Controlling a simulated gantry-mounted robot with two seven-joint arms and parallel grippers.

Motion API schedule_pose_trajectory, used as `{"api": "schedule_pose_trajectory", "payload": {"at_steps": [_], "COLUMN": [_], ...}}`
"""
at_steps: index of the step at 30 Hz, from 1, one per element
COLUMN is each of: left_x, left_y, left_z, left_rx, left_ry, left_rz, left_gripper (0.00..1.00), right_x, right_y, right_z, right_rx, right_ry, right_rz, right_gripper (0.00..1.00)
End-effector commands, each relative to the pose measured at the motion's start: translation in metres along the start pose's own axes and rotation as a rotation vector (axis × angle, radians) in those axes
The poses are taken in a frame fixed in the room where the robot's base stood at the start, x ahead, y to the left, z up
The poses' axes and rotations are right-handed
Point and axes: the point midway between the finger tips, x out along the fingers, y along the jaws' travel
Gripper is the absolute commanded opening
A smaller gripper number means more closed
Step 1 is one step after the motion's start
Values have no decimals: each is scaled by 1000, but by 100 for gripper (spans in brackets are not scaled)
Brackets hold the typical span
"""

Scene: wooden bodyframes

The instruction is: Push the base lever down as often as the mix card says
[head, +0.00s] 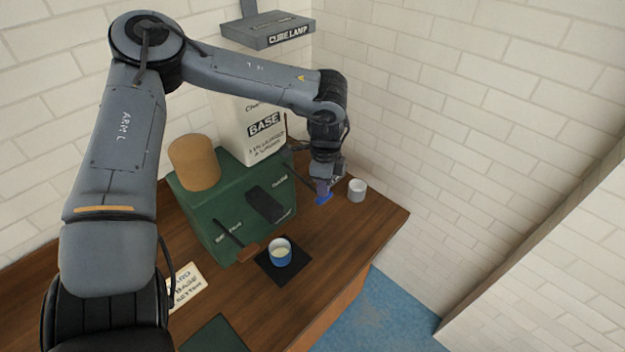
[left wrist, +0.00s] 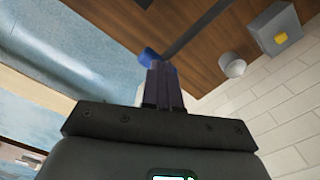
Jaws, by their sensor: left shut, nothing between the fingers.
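The green machine (head: 215,190) stands on the table with the white BASE container (head: 250,125) on top. A dark lever (head: 228,233) sticks out at its front left; a black block (head: 265,204) is on its front, and the small labels are hard to read. A cream card (head: 187,287) with print lies at left, partly hidden by my arm; I cannot read it fully. My left gripper (head: 323,193) is shut and empty, right of the machine. A blue piece (left wrist: 148,56) shows at its fingertips. My right gripper is not in view.
A white cup (head: 357,190) is right of my gripper. A grey box with a yellow button (left wrist: 280,38) shows in the left wrist view. A lamp sign (head: 270,32) is above.

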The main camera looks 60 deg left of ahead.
Motion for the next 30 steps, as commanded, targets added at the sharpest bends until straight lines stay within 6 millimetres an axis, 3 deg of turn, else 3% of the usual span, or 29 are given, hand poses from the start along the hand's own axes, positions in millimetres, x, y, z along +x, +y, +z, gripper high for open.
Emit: {"api": "schedule_pose_trajectory", "payload": {"at_steps": [11,30], "left_x": [-7,-56], "left_y": [0,0], "left_z": [0,0], "left_rx": [0,1], "left_ry": [0,0], "left_rz": [0,-1], "left_gripper": [0,0], "right_x": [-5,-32], "right_y": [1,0], "right_z": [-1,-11], "right_rx": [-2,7], "right_ry": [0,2], "right_rz": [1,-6], "right_gripper": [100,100]}}
